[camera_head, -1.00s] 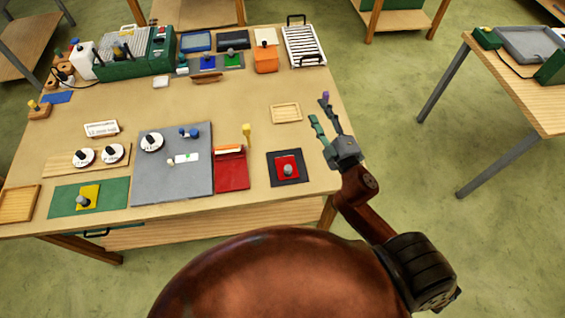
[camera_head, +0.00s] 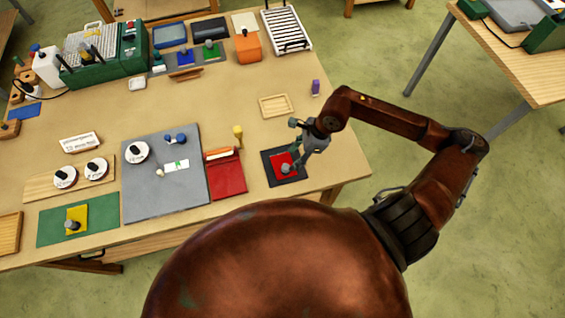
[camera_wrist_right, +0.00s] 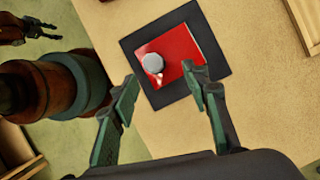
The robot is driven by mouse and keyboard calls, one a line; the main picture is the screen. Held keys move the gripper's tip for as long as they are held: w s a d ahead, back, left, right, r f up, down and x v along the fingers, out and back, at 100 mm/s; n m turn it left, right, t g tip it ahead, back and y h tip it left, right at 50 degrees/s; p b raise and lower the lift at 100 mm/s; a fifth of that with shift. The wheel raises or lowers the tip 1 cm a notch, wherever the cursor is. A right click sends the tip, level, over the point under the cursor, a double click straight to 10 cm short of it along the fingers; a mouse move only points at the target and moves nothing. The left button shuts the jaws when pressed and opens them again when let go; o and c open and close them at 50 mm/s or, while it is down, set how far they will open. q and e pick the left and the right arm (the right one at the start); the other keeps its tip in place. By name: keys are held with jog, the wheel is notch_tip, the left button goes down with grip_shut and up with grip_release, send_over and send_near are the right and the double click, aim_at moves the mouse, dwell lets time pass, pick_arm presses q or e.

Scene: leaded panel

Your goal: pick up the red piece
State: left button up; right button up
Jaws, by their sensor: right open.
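The red piece (camera_head: 279,160) is a flat red square with a grey knob, lying on a black mat (camera_head: 303,173) near the table's right front. It also shows in the right wrist view (camera_wrist_right: 178,47), its knob toward the left. My right gripper (camera_head: 294,139) is open above the mat, and its fingers partly hide the red piece in the head view. In the right wrist view the fingertips (camera_wrist_right: 162,80) are apart and empty, the right one overlapping the red piece's edge. What seems to be my left gripper shows small and dark at that view's top left; its jaws are unclear.
A red tray (camera_head: 228,180) and a grey board (camera_head: 150,195) lie left of the mat. A small wooden tray (camera_head: 262,106) and a purple piece (camera_head: 316,87) stand behind it. An orange box (camera_head: 248,47) is farther back. Bare tabletop surrounds the mat's back side.

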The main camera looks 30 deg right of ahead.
aim_at(285, 166)
jog(key=shift+x, duration=0.95)
jog(key=a+f+p, duration=0.1)
jog(key=a+f, duration=0.1)
jog(key=f, duration=0.1)
jog(key=shift+w+a+f+p, duration=0.15)
jog(key=shift+a+f+p, duration=0.15)
jog(key=shift+p, duration=0.05)
jog(key=shift+a+f, duration=0.15)
jog(key=shift+f, duration=0.3)
jog(key=shift+c, duration=0.7)
jog(key=shift+c, duration=0.8)
grip_shut()
jog(key=shift+r, duration=0.1)
